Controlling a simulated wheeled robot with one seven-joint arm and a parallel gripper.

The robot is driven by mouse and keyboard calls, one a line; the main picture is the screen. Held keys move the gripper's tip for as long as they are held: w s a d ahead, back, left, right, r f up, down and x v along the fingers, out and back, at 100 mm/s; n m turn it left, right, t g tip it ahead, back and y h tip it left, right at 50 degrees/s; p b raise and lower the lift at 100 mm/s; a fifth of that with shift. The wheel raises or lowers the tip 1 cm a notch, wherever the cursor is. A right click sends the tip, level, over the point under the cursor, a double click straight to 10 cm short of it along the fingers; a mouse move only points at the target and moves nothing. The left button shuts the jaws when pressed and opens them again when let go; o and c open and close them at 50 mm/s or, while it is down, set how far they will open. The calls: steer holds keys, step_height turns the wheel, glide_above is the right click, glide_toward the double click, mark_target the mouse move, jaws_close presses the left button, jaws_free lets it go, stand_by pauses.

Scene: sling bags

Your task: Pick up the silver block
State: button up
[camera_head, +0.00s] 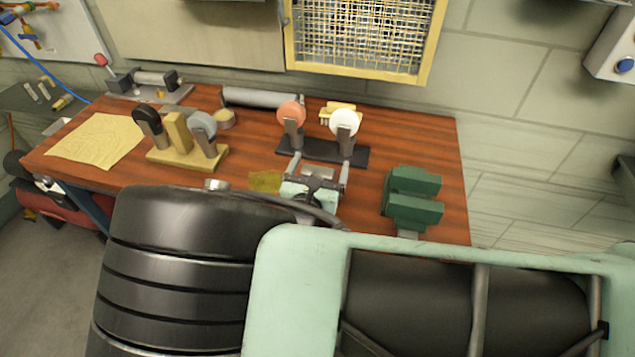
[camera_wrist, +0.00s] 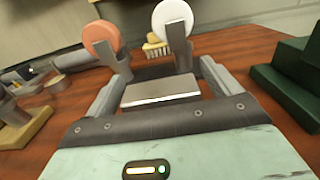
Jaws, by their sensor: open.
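The silver block (camera_wrist: 160,91) is a flat, rectangular metal piece with a bright front edge in the wrist view. It lies between the two fingers of my gripper (camera_wrist: 158,72), close to the palm, with a visible gap on either side. In the head view my gripper (camera_head: 320,160) is low over the wooden table in front of the black stand, and the silver block (camera_head: 319,170) shows as a small grey patch between the fingers. My gripper is open. Whether a finger touches the block cannot be told.
Just beyond my fingertips a black stand (camera_head: 325,150) holds an orange disc (camera_head: 291,112) and a white disc (camera_head: 344,122) on grey posts.

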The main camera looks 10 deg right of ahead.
steer(key=c, duration=1.3)
